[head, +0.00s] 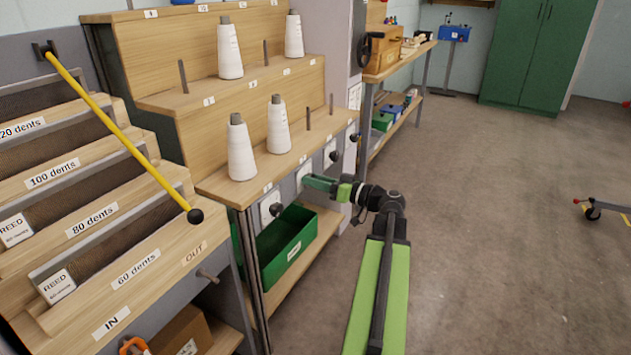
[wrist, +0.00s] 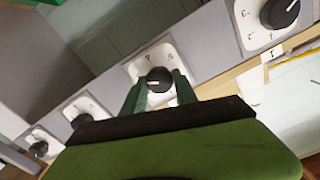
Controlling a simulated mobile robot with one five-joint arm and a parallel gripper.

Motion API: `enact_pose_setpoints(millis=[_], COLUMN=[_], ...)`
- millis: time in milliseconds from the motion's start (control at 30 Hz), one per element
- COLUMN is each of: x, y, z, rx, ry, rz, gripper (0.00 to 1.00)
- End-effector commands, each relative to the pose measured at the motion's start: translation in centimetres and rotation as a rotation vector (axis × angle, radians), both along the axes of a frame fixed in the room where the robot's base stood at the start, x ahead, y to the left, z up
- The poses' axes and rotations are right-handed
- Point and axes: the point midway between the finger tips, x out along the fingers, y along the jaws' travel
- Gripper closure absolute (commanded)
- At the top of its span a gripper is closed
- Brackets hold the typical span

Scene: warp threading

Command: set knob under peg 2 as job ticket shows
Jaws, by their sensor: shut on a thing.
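My gripper (head: 318,184) is at the front of the wooden peg stand, at the second dial from the near end. In the wrist view its two green fingers (wrist: 158,92) are shut on a black knob (wrist: 157,77), one on each side. A short pale mark shows on the knob; the dial characters are too small to read. The knob's white dial plate (wrist: 138,67) shows around it. In the head view my gripper hides this knob. Other knobs show at the near side (head: 277,209) and farther along (head: 335,156). No readable job ticket shows.
White thread cones (head: 241,150) and bare pegs (head: 308,118) stand on the stepped stand. A green bin (head: 285,245) sits on the shelf below the dials. A reed rack (head: 120,265) with a yellow rod (head: 125,130) is at left. The floor at right is mostly clear.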

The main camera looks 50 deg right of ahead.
Motion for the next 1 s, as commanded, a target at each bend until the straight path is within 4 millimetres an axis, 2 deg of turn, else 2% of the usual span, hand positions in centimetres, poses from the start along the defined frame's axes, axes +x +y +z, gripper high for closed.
enact_pose_setpoints(millis=[33, 133, 567, 1000], x=[-0.02, -0.04, -0.09, -0.12], y=[0.0, -0.01, -0.07, -0.17], z=[0.0, 0.0, -0.02, -0.07], rx=[0.0, 0.0, 0.078, 0.438], ry=[0.0, 0.0, 0.019, 0.109], rz=[0.0, 0.0, 0.0, -0.001], gripper=[0.88, 1.0, 1.0, 1.0])
